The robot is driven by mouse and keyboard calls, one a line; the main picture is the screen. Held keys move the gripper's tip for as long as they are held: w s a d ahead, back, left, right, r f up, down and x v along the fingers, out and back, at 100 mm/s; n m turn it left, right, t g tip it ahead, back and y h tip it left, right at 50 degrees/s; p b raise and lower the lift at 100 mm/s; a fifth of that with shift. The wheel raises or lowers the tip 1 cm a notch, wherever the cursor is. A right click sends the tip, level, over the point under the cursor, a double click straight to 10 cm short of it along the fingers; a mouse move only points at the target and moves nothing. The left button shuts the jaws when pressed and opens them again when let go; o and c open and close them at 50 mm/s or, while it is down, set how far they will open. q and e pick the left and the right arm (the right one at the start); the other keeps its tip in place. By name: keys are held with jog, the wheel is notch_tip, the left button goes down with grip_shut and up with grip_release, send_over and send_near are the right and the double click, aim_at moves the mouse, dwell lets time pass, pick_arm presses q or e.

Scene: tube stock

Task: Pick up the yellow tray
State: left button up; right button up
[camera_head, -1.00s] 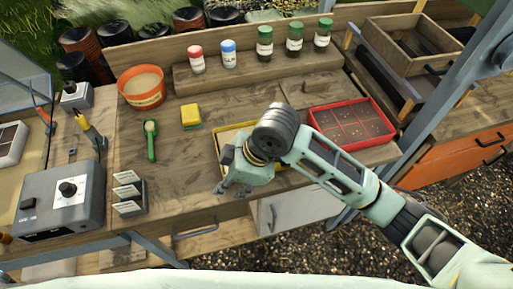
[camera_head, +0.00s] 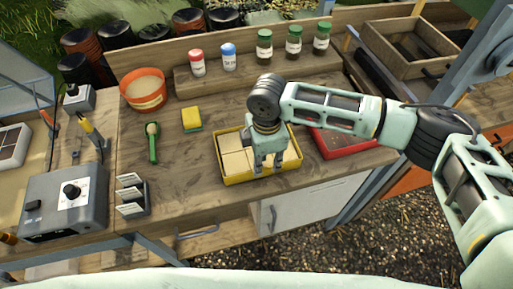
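The yellow tray (camera_head: 240,177) sits on the wooden bench in the middle of the view, with pale square blocks inside it. My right gripper (camera_head: 268,168) points down over the right part of the tray, near its front wall. Its two fingers are apart, with nothing seen between them. I cannot tell whether the fingertips touch the tray. My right wrist and gripper hide part of the tray's back wall and some of its blocks. My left gripper is not in view.
A red tray (camera_head: 345,148) lies right of the yellow one, partly behind my arm. A sponge (camera_head: 191,119), a green scoop (camera_head: 152,145) and an orange pot (camera_head: 143,88) stand left. Several capped bottles line the raised shelf behind. Bare wood lies left of the tray.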

jog(key=shift+f, duration=1.25)
grip_shut()
jog(key=shift+r, duration=0.1)
